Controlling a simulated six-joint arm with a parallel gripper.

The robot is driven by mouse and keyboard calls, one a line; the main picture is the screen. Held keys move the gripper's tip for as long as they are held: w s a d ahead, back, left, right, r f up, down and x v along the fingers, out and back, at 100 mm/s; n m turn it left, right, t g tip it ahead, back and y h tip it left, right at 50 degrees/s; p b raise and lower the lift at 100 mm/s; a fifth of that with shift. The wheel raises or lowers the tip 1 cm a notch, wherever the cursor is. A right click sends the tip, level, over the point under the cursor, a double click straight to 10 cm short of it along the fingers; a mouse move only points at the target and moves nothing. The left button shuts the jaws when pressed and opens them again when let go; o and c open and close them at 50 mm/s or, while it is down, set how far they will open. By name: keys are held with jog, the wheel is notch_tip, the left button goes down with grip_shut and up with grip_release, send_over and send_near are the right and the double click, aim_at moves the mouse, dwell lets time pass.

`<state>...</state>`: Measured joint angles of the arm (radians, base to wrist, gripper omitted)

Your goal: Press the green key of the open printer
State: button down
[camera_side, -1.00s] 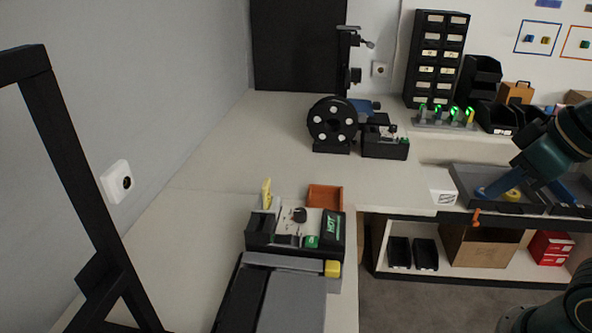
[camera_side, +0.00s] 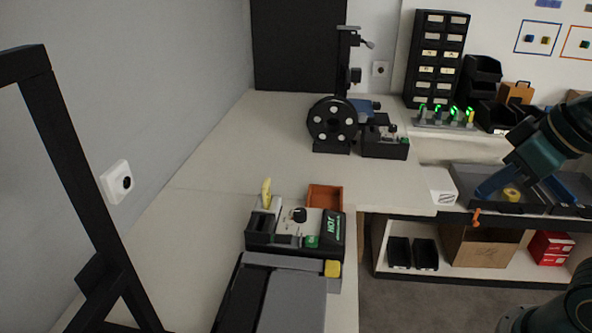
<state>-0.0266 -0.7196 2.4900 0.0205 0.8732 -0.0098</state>
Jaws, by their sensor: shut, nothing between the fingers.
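The printer (camera_side: 262,240) is a low black unit on the left bench, with its pale top area exposed. The green key (camera_side: 312,241) is a small green block at its front edge, right of middle. A black round knob (camera_side: 299,214) sits on the pale area, and a dark panel with green lettering (camera_side: 333,226) is at the right. My gripper (camera_side: 483,192), with blue fingers below the dark teal arm, is far to the right, over the grey tray. It is shut and empty, well apart from the printer.
A yellow key or block (camera_side: 332,268) is at the front unit's corner. An orange-brown tray (camera_side: 325,196) stands behind the printer. A black reel device (camera_side: 333,122) is farther back. A white box (camera_side: 440,186) is left of my gripper.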

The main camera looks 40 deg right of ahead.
jog(key=w+a+n, duration=0.2)
jog(key=w+a, duration=0.1)
jog(key=w, duration=0.5)
jog(key=n+t, duration=0.3)
jog(key=n, duration=0.3)
send_over(316, 243)
jog(key=shift+f, duration=2.5)
jog(key=shift+f, duration=0.15)
jog(key=shift+f, duration=4.25)
